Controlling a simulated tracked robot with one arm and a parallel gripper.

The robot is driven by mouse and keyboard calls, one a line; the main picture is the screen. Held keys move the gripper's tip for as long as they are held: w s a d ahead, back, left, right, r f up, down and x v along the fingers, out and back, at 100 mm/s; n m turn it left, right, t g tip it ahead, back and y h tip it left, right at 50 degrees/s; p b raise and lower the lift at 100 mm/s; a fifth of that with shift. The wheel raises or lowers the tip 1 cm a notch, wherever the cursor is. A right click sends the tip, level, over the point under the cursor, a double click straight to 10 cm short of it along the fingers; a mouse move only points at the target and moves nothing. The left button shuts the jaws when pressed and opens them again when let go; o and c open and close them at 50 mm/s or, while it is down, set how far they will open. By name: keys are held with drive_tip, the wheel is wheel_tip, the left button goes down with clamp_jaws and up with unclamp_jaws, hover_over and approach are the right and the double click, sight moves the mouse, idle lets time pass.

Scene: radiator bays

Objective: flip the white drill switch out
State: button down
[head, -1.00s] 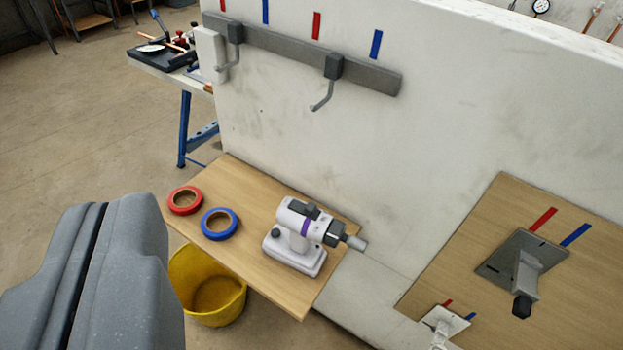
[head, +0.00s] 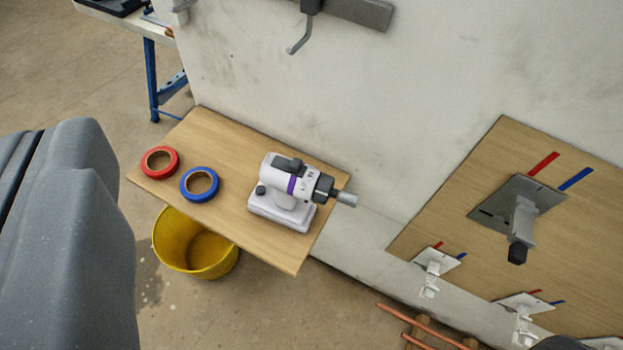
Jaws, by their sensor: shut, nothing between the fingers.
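A white drill (head: 290,192) with a purple band and a dark chuck stands on a wooden shelf (head: 240,142). Its grey tip points right. A dark grey piece (head: 287,164) sits on top of its body and a small black knob (head: 260,190) shows at its left end. I cannot tell which of these is the switch, or its position. My gripper (head: 42,138) is large and grey at the left edge, only partly in view. Its jaws are together and empty, well apart from the drill in the picture.
A red tape roll (head: 160,162) and a blue tape roll (head: 199,184) lie left of the drill. A yellow bucket (head: 195,246) stands below the shelf. A wall hook (head: 303,38) hangs above. A board (head: 440,215) at right carries a grey lever (head: 521,222) and smaller white fittings.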

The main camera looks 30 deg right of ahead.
drive_tip(key=w+d+f+m+g+p, duration=0.4)
drive_tip(key=w+d+f, duration=0.5)
drive_tip(key=d+f, duration=0.25)
drive_tip(key=d+f+m+g+p, duration=0.1)
drive_tip(key=d+f, duration=0.4)
drive_tip(key=f, duration=0.3)
drive_tip(key=w+d+f+m+g+p, duration=0.1)
drive_tip(key=d+f+m+g+p, duration=0.1)
drive_tip(key=d+f, duration=0.3)
wheel_tip(320, 180, down, 3)
drive_tip(key=shift+w+f+y, duration=0.1)
drive_tip(key=shift+w+y, duration=0.2)
approach(304, 169)
drive_tip(key=f, duration=0.1)
drive_tip(key=d+f, duration=0.2)
drive_tip(key=f, duration=0.1)
drive_tip(key=shift+w+d, duration=0.25)
drive_tip(key=shift+w, duration=0.1)
drive_tip(key=shift+w+a+f, duration=0.15)
drive_tip(key=shift+w+a, duration=0.7)
drive_tip(key=shift+w, duration=0.05)
drive_tip(key=shift+w+a, duration=0.6)
